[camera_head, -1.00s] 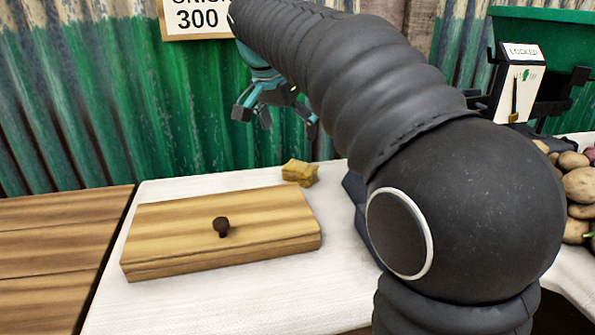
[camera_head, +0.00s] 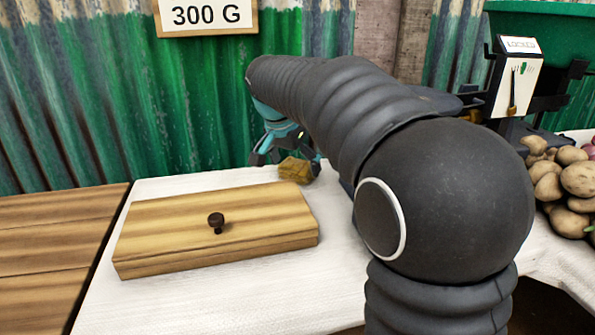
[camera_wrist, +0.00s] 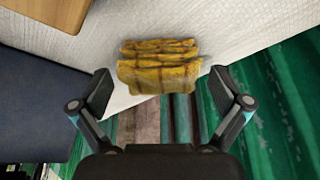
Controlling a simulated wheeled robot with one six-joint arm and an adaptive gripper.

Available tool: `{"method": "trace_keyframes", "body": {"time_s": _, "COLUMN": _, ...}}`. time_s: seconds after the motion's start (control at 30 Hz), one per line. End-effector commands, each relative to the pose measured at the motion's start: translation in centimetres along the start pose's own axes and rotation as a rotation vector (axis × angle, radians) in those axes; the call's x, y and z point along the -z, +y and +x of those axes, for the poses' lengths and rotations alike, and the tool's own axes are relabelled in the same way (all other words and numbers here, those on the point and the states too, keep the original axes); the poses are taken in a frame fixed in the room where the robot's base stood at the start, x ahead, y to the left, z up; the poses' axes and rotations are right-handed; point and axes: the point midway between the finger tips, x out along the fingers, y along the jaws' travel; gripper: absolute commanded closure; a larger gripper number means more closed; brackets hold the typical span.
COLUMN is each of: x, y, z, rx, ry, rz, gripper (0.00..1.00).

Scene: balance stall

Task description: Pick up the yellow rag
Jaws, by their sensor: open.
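The yellow rag (camera_head: 294,170) is a small folded bundle on the white-covered table (camera_head: 345,235), behind the wooden box. In the wrist view the rag (camera_wrist: 160,66) shows its stacked folds and brown stripes, lying just beyond and between the fingertips. I cannot tell whether either finger touches the rag.
A wooden box with a dark knob (camera_head: 216,220) lies in front of the rag. A scale marked LOCKED (camera_head: 512,80) and potatoes (camera_head: 560,185) are at the right. A green corrugated wall (camera_head: 150,90) stands close behind, with a "300 G" sign (camera_head: 206,17).

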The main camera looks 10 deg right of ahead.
Motion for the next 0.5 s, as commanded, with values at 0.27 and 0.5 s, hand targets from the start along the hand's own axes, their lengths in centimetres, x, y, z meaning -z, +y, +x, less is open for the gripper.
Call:
{"method": "trace_keyframes", "body": {"time_s": 0.27, "x": 0.02, "y": 0.01, "z": 0.1, "rx": 0.0, "ry": 0.0, "rz": 0.0, "gripper": 0.1}}
{"method": "trace_keyframes", "body": {"time_s": 0.5, "x": 0.02, "y": 0.02, "z": 0.11, "rx": 0.0, "ry": 0.0, "rz": 0.001, "gripper": 0.57}}
